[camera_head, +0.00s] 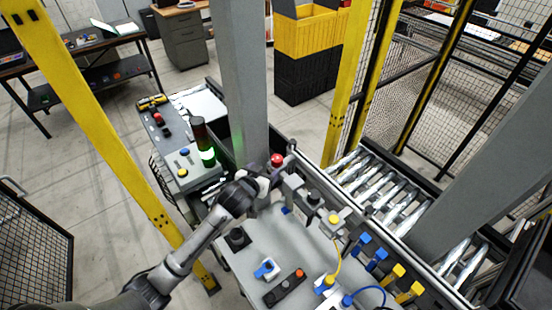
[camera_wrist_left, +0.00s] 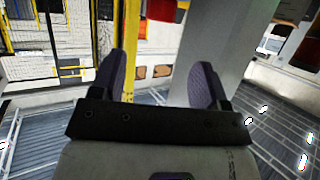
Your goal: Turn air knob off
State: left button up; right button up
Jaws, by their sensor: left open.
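My left gripper (camera_head: 274,156) is at the upper middle of the head view, beside the grey column, its arm coming in from the lower left. In the left wrist view its two dark fingers (camera_wrist_left: 160,85) are spread apart with nothing between them. A red round knob or button (camera_head: 277,160) shows right by the fingers; I cannot tell whether they touch it. A blue knob on a white base (camera_head: 265,268) sits on the grey fixture table, nearer me. No label is readable, so I cannot tell which is the air knob. My right gripper is not in view.
A grey column (camera_head: 240,80) stands close behind the left gripper. A signal light (camera_head: 203,145) stands on a control box to the left. Blue and yellow fittings with hoses (camera_head: 338,262) line the table's right side. A roller conveyor (camera_head: 380,190) runs beyond it.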

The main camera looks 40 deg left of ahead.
aim_at(276, 159)
pick_arm(q)
jog(key=p+x, duration=0.1)
jog(key=x, duration=0.8)
jog(key=shift+w+a+r+p, duration=0.1)
jog(key=shift+p, duration=0.25)
jog(key=shift+x, duration=0.9)
jog(key=c, duration=0.9)
jog(key=shift+c, duration=0.2)
